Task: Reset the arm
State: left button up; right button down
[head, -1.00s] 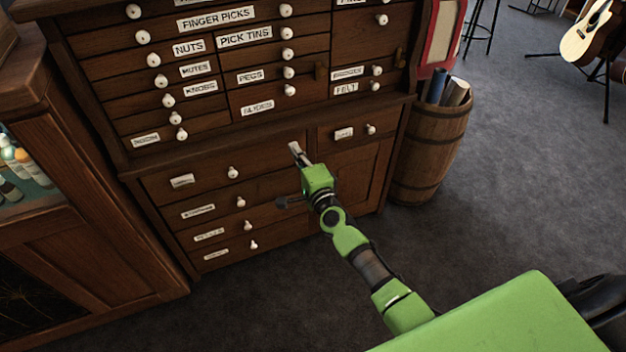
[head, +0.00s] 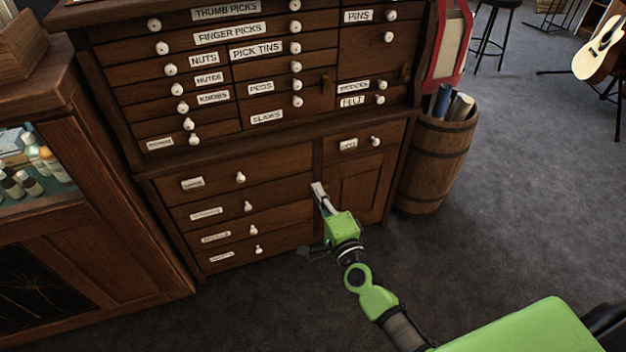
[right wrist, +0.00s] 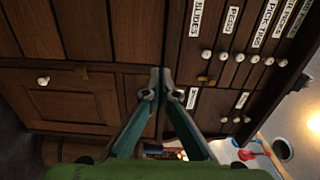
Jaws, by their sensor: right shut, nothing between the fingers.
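My right arm reaches in from the lower right of the head view, green with dark joints. Its gripper (head: 318,190) is shut and empty, in front of the lower part of a dark wooden drawer cabinet (head: 290,136). In the right wrist view the two fingers (right wrist: 158,80) meet at their tips, with the cabinet front (right wrist: 140,40) behind them. I cannot tell whether the tips touch the wood. My left gripper does not show.
A barrel (head: 432,165) with rolled papers stands right of the cabinet. A wooden display case (head: 85,225) with small bottles is at the left. A guitar (head: 600,48) and a stool (head: 490,30) are at the back right. Carpet (head: 520,200) on the right is clear.

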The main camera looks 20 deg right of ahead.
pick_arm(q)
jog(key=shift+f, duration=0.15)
pick_arm(e)
jog(key=shift+s, duration=0.45)
